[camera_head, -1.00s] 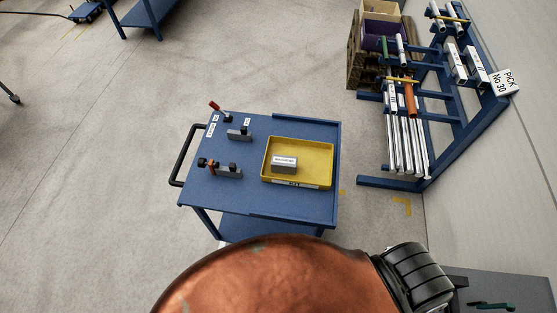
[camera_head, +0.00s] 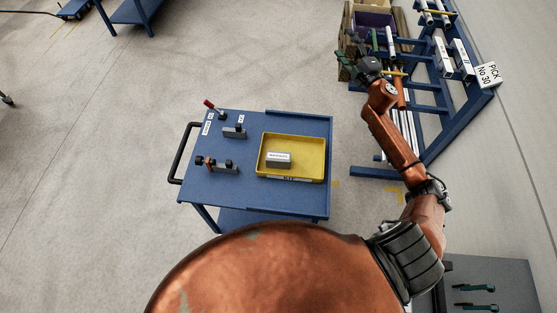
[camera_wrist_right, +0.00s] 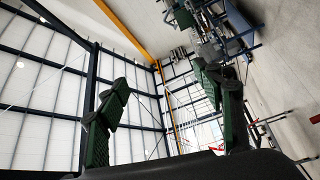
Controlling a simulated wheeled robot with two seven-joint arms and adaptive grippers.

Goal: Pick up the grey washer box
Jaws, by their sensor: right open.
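The grey washer box (camera_head: 278,159) lies in the yellow tray (camera_head: 316,172) on the blue cart (camera_head: 210,188) in the head view. A white label shows on it. My right gripper (camera_head: 354,63) is raised beyond the cart to the right, in front of the rack, well away from the box. Its fingers also show in the right wrist view (camera_wrist_right: 168,90), spread apart with nothing between them. The wrist view shows walls and floor, not the box. My left gripper is not in view.
The cart also carries a red-handled clamp (camera_head: 214,109), a dark grey block (camera_head: 234,132) and a clamp-like fixture (camera_head: 216,165). A blue rack (camera_head: 440,115) with pipes stands at the right. Grey floor (camera_head: 100,150) left of the cart is clear.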

